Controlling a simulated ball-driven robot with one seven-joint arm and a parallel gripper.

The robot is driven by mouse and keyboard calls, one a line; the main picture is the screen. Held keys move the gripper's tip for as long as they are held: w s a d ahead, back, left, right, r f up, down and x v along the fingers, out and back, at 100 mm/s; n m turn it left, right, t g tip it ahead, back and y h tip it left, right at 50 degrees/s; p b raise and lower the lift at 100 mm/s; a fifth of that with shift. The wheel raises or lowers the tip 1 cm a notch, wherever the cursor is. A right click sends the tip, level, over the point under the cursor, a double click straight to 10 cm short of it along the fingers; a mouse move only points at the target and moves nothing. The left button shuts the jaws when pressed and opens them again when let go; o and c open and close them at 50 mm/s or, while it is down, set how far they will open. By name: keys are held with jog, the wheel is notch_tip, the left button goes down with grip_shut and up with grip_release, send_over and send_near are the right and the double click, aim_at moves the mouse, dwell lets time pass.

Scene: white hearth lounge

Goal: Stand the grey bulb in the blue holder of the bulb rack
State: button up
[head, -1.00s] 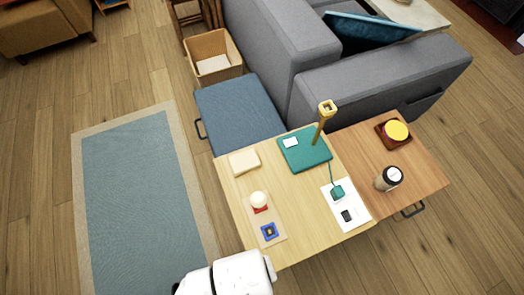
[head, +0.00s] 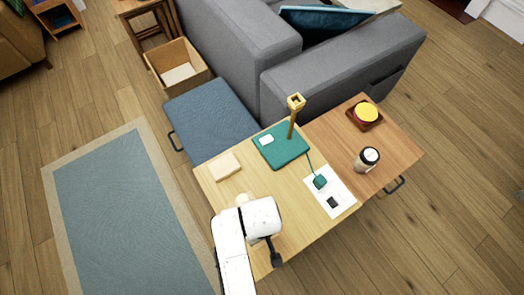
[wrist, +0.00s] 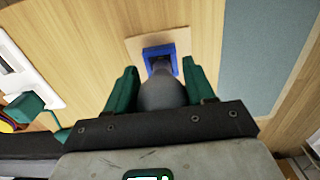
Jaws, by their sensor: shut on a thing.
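In the wrist view, my gripper (wrist: 160,76) has its green fingers shut on the grey bulb (wrist: 162,94), one finger on each side of its wide body. The bulb's narrow end points at the blue holder (wrist: 148,52), a square frame on the pale wooden bulb rack (wrist: 133,48). That end overlaps the holder's opening in the picture; I cannot tell whether it is inside or just above it. In the head view, my white arm hides the gripper, the grey bulb and the blue holder.
On the table are a cream block (head: 224,166), a teal base (head: 280,149) with an upright wooden post (head: 292,120), and a white mat (head: 336,188) with a corded teal block (head: 320,182). A bottle (head: 366,160) stands on the darker side table. Bare tabletop lies around my arm.

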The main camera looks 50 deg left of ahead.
jog(key=shift+f, duration=0.45)
jog(key=shift+c, duration=0.5)
jog(key=shift+d+f, duration=0.15)
grip_shut()
jog(key=o, duration=0.9)
grip_release()
jog(key=o, duration=0.3)
